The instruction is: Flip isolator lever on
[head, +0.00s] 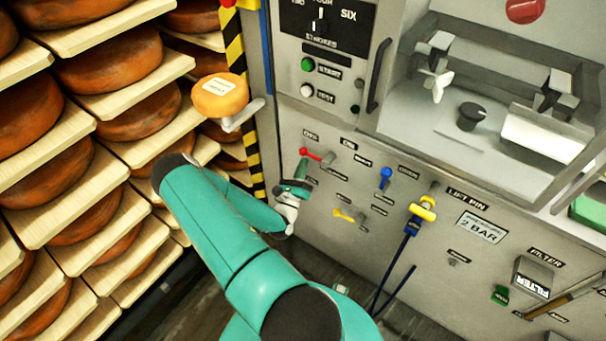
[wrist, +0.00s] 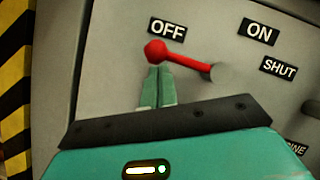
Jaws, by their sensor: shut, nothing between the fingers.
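The red isolator lever (wrist: 185,60) shows in the wrist view on the grey panel. Its round knob points left, under the OFF label (wrist: 167,30). The ON label (wrist: 259,31) is to the right, above the lever's pivot. My gripper (wrist: 157,72) is shut and empty, its fingertips just below the knob; whether they touch it I cannot tell. In the head view the red lever (head: 316,155) is left of the panel's middle, with my gripper (head: 301,168) just below it.
A yellow lever (head: 344,214) and a blue knob (head: 385,176) are close to the right and below. Shelves of cheese wheels (head: 110,75) fill the left. A small tray with a cheese (head: 220,95) juts out above left of the lever. A yellow-black post (head: 236,60) stands beside the panel.

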